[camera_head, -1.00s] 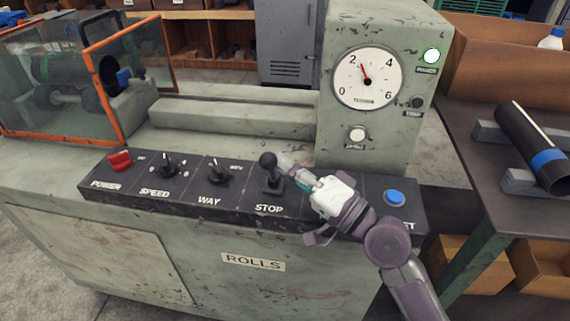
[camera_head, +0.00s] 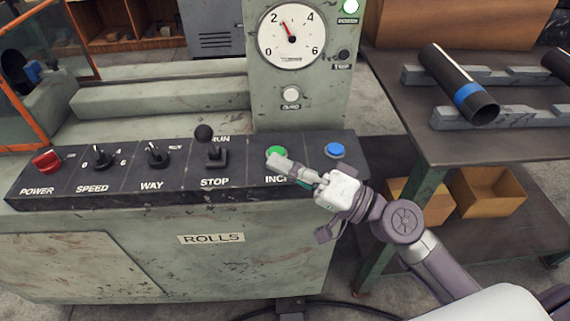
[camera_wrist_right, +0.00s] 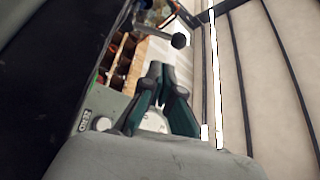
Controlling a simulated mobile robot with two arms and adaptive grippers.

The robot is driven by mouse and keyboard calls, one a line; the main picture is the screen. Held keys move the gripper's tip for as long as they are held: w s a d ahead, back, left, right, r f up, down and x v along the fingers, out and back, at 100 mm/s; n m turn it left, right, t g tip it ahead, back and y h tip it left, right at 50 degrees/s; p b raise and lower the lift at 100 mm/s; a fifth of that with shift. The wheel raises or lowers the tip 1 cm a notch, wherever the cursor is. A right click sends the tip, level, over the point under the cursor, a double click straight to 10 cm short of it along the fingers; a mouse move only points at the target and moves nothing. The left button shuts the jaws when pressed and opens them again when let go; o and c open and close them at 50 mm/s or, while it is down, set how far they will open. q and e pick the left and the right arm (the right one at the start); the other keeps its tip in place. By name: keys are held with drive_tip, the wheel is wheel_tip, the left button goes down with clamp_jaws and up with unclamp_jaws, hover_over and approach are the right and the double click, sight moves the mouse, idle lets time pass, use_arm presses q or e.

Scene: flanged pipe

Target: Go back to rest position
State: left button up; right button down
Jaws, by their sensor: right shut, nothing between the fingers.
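My right gripper (camera_head: 283,164) is in front of the control panel (camera_head: 110,190) of the grey-green machine, over its right part by the green button (camera_head: 276,152) and the partly hidden INCH label. Its fingers are shut with nothing between them. In the right wrist view the dark green fingers (camera_wrist_right: 163,72) meet at their tips. The black-knobbed STOP/RUN lever (camera_head: 205,134) stands to the left of the gripper, apart from it. The blue button (camera_head: 336,150) is just behind the wrist. My left gripper is not in view.
A table (camera_head: 400,95) at the right bears a dark pipe with a blue band (camera_head: 462,87) on grey rests. Wooden bins (camera_head: 487,192) stand on the shelf below. The red POWER switch (camera_head: 46,161), dials and gauge (camera_head: 292,34) are on the machine.

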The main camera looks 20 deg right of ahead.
drive_tip(key=shift+s+d, duration=0.2)
drive_tip(key=shift+f, duration=0.1)
idle(0.4)
